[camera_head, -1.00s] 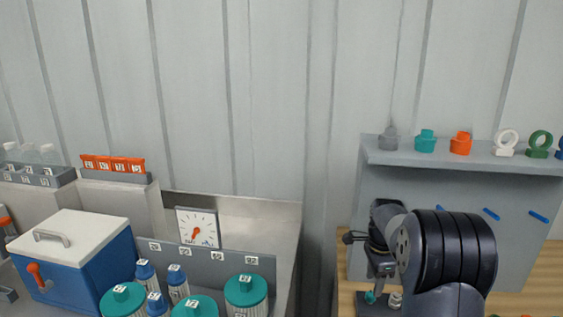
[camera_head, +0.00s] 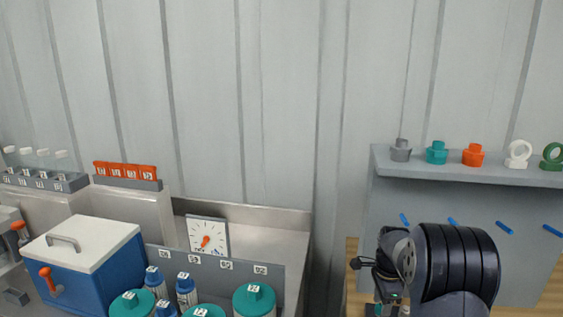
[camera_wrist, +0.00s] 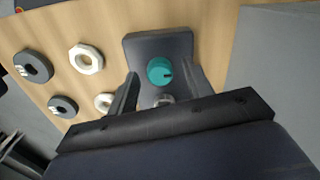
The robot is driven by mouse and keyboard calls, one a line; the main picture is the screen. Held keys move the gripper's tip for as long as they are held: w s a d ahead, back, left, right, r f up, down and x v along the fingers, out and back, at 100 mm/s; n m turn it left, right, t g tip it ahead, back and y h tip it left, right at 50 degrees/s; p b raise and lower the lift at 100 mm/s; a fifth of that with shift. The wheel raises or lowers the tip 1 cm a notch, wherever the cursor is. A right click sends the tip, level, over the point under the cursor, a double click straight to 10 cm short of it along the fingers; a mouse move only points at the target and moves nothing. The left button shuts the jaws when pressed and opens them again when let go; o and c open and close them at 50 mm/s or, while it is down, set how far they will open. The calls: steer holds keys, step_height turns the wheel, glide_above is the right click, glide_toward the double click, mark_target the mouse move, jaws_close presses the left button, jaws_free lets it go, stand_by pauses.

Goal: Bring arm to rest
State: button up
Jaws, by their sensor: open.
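My gripper (camera_wrist: 162,90) shows in the wrist view with its two dark fingers apart and nothing held between them. Beyond the fingers, a dark grey block (camera_wrist: 145,45) with a teal round knob (camera_wrist: 160,70) lies on a wooden surface. I cannot tell how far the fingers are above it. In the head view my arm (camera_head: 455,265) stands at the lower right in front of the grey panel, and its fingertips are not clear there.
White rings (camera_wrist: 87,58) and dark rings (camera_wrist: 33,66) lie on the wooden top. A shelf (camera_head: 470,168) holds coloured fittings above blue pegs (camera_head: 504,227). A blue cooler box (camera_head: 85,265), teal-capped vessels (camera_head: 254,298) and a dial (camera_head: 207,238) stand at left.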

step_height(320, 180, up, 10)
step_height(320, 180, down, 10)
steer(key=shift+f, duration=0.1)
steer(key=n, duration=0.4)
steer(key=shift+n+p, duration=0.3)
steer(key=shift+p, duration=0.05)
steer(key=n+p, duration=0.1)
steer(key=n, duration=0.3)
steer(key=shift+n, duration=0.4)
steer(key=n+p, duration=0.1)
steer(key=n, duration=0.3)
steer(key=n+p, duration=0.2)
steer(key=n, duration=0.2)
steer(key=shift+r+n, duration=0.3)
steer(key=shift+n, duration=0.1)
steer(key=shift+r+b, duration=0.3)
steer(key=shift+r, duration=0.75)
